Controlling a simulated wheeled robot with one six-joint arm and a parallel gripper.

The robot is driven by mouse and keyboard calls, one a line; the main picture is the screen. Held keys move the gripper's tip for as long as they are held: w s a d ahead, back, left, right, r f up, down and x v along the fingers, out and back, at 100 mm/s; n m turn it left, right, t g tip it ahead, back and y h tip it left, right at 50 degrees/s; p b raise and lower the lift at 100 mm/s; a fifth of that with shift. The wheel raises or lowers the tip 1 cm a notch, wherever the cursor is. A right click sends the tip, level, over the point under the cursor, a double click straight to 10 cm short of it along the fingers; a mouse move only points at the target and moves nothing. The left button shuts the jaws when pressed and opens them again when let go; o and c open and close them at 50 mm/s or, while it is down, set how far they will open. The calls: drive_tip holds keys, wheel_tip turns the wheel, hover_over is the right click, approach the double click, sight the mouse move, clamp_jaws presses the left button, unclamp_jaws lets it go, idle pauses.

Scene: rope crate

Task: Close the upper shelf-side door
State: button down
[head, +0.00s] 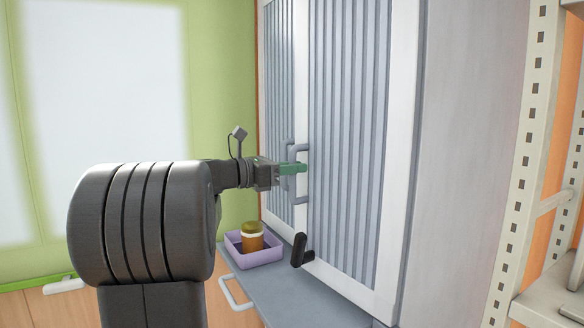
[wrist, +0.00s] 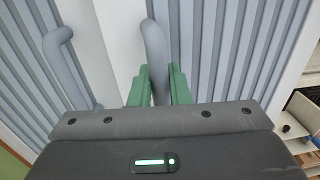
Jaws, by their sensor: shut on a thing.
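The upper shelf-side door (head: 345,130) is the right ribbed grey panel with a white frame, beside the shelf rack. It stands about in line with the left door (head: 278,90); I cannot tell whether a small gap remains. Its grey bar handle (wrist: 156,50) runs between my gripper's green fingers (wrist: 158,84) in the wrist view, and they are shut on it. In the head view my gripper (head: 292,168) reaches the handle from the left and partly hides it. The left door's handle (wrist: 62,60) is free, to the left.
Below the doors is a grey counter (head: 300,295) with a lilac tray (head: 262,258) holding an amber jar (head: 252,236). A black lever-like object (head: 299,250) stands beside the tray. A metal shelf rack (head: 520,170) is at the right.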

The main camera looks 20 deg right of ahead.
sight(309, 164)
drive_tip(key=d+p, duration=0.1)
drive_tip(key=d+m+g+p, duration=0.1)
drive_tip(key=w+d+g+p, duration=0.1)
drive_tip(key=shift+d+r+p, duration=0.1)
drive_tip(key=shift+r+p, duration=0.15)
drive_tip(key=shift+p, duration=0.05)
drive_tip(key=shift+f, duration=0.2)
drive_tip(key=c, duration=1.4)
unclamp_jaws()
drive_tip(key=shift+c, duration=0.2)
drive_tip(key=w+a+b, duration=0.1)
drive_tip(key=a+b, duration=0.1)
drive_tip(key=a, duration=1.1)
drive_tip(key=shift+w+a, duration=0.25)
drive_tip(key=shift+a, duration=0.1)
drive_tip(key=shift+m+g, duration=0.3)
drive_tip(key=d, duration=0.4)
drive_tip(key=s+d+p, duration=0.1)
drive_tip(key=d, duration=0.9)
drive_tip(key=shift+s+p, duration=0.35)
drive_tip(key=shift+p, duration=0.05)
drive_tip(key=a+b, duration=0.1)
drive_tip(key=a+n+t+b, duration=0.1)
drive_tip(key=shift+s+a+f+t+b, duration=0.15)
drive_tip(key=shift+s+t+b, duration=0.1)
drive_tip(key=shift+t+b, duration=0.1)
drive_tip(key=shift+a, duration=0.1)
